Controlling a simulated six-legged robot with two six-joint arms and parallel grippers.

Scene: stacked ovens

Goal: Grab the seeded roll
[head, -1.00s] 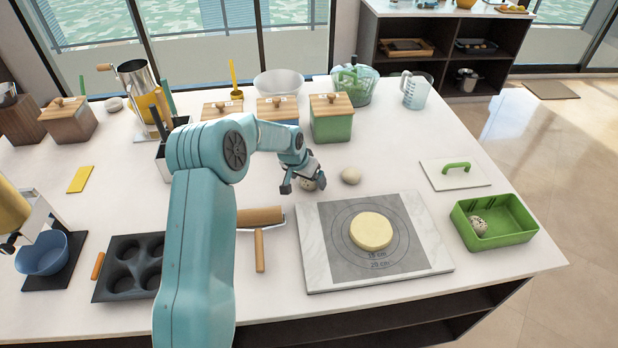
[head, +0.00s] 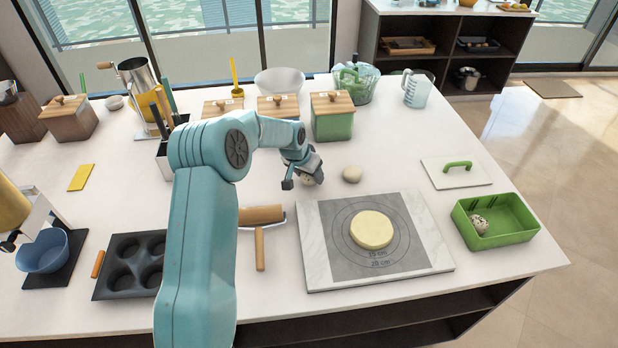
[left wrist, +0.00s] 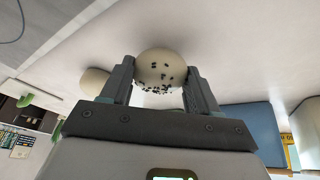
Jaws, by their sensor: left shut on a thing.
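The seeded roll (left wrist: 160,68) is pale and round with dark specks, and sits between the two fingers of my left gripper (left wrist: 160,84) in the left wrist view. In the head view my left gripper (head: 303,177) is over the white counter, shut on the roll (head: 308,181), which is mostly hidden by the fingers. A plain pale roll (head: 351,174) lies just to the right of the gripper, apart from it. Another speckled roll (head: 480,225) lies in the green tray (head: 512,236) at the right. My right gripper is not in view.
A marble board (head: 317,268) with a flat dough disc (head: 372,230) lies in front of the gripper. A rolling pin (head: 261,215) and a muffin tin (head: 128,265) are to the left. Lidded boxes (head: 332,118) stand behind.

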